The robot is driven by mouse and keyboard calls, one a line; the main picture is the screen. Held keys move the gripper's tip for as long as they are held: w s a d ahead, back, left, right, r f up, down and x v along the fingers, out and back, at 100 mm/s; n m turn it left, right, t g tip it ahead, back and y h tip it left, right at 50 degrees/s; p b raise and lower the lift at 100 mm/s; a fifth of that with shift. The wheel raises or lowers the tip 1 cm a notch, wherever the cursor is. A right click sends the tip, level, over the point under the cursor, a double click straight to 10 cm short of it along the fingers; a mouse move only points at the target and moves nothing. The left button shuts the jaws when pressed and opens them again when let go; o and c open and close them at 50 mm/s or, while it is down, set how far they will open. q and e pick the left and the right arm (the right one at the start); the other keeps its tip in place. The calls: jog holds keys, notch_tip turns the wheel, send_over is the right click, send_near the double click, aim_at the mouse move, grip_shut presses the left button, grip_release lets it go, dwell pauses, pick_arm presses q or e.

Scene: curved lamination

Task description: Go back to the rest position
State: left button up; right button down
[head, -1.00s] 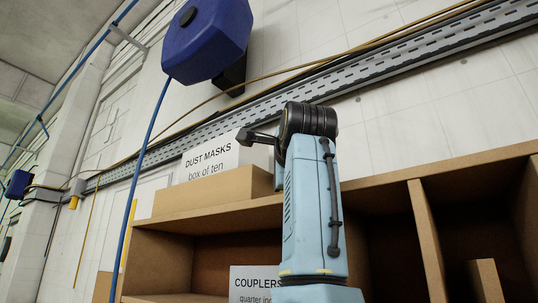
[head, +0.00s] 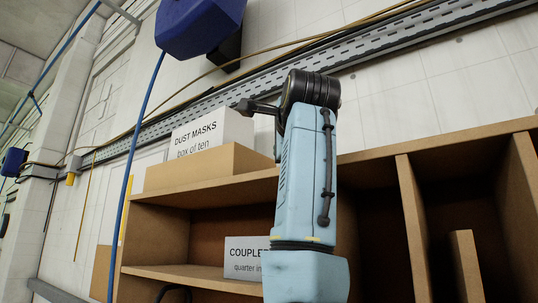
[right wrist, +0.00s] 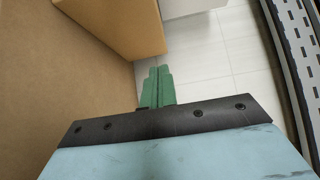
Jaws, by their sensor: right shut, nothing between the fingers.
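My right gripper (right wrist: 157,72) shows in the right wrist view as two green fingers lying side by side, shut and empty. Beside the fingers, a brown board surface (right wrist: 60,60) fills the left, and white tiled wall lies beyond them. A light blue arm of mine (head: 303,185) rises in the middle of the head view, in front of the shelf, with a black joint at its top. Its fingers cannot be made out there. My left gripper is in neither current view.
A brown shelf unit (head: 405,190) spans the head view. On its top stands a box labelled dust masks (head: 205,165); a couplers box (head: 243,250) sits inside, partly behind my arm. A blue hose reel (head: 200,25) and a perforated cable tray (head: 385,48) are on the wall.

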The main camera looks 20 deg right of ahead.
jog(key=b+v, duration=0.2)
jog(key=v, duration=0.7)
jog(key=shift+s+a+b, duration=0.2)
jog(key=shift+s+b, duration=0.05)
jog(key=shift+b, duration=0.1)
jog(key=shift+w, duration=0.1)
